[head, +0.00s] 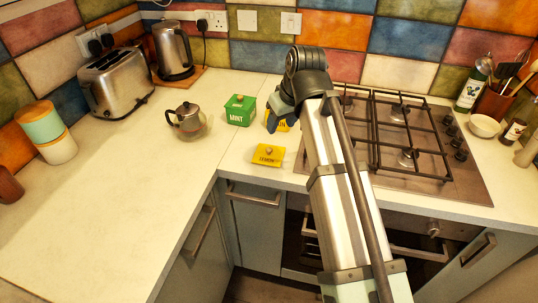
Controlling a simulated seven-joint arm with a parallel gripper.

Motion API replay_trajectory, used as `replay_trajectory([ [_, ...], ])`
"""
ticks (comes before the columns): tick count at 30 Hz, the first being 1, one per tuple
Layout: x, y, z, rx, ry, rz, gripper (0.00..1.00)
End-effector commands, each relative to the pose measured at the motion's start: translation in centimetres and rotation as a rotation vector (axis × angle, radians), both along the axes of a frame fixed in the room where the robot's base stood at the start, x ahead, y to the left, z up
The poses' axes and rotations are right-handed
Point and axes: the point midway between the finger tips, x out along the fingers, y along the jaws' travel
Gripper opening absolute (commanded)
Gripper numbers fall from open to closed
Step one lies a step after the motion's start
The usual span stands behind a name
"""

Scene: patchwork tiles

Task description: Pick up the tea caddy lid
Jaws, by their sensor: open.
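A yellow lid (268,156) marked LEMON, with a small knob, lies on the counter near its front edge, left of the hob. Behind it, a yellow caddy (271,124) is mostly hidden by my gripper (280,117); only parts of it and some lettering show. A green caddy (239,117) marked MINT stands to the left, with a green knobbed lid (240,101) on top. My gripper is open, pointing down at the yellow caddy, farther back than the yellow lid. Whether it touches the caddy I cannot tell.
A glass teapot (188,121) stands left of the green caddy. A kettle (172,50) and toaster (116,82) are at the back left. The hob (465,178) with raised grates lies right of my arm. The left counter is largely clear.

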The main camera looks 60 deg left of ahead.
Motion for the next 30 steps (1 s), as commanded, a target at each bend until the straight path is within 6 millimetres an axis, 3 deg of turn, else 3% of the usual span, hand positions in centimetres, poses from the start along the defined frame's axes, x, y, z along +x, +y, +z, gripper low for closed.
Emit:
replay_trajectory([
  [5, -0.5, 1.0, -0.9, 0.007, -0.001, 0.015, 0.5],
  [18, -0.4, 3.3, -6.8, 0.006, -0.001, 0.013, 0.5],
  [30, -0.4, 3.9, -8.5, 0.006, -0.002, 0.012, 0.5],
])
